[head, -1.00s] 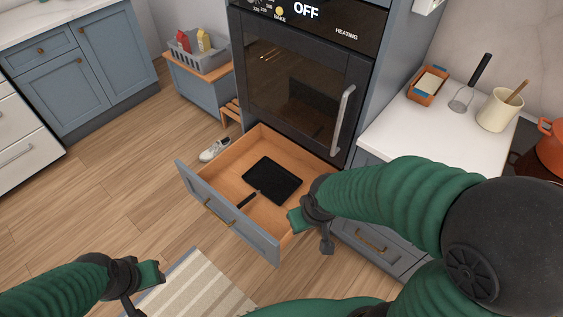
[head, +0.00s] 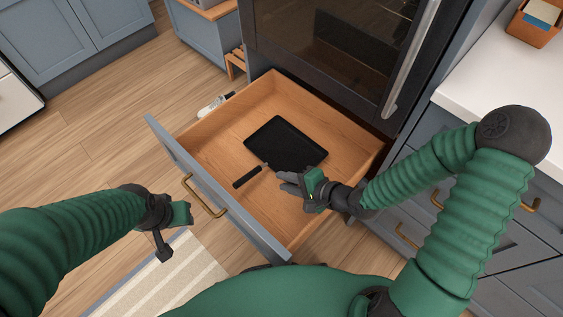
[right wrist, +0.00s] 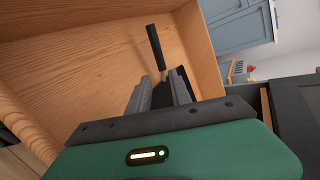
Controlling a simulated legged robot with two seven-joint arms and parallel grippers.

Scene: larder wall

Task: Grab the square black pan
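The square black pan (head: 287,143) lies flat in the open wooden drawer (head: 218,128), its black handle pointing to the lower left. My right gripper (head: 282,183) is over the drawer, just right of the handle and below the pan body, apart from the pan as far as the head view shows. In the right wrist view the fingers (right wrist: 161,92) stand apart. The handle (right wrist: 154,47) shows beyond them, and the fingers hide much of the pan body. My left gripper (head: 176,228) is outside the drawer, left of its front; its fingers are unclear.
The drawer front (head: 212,188) has a brass handle (head: 204,196). The oven (head: 335,50) rises behind the drawer. A white counter (head: 480,75) with cabinets stands at the right. A shoe (head: 213,105) and a striped rug (head: 165,280) lie on the floor.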

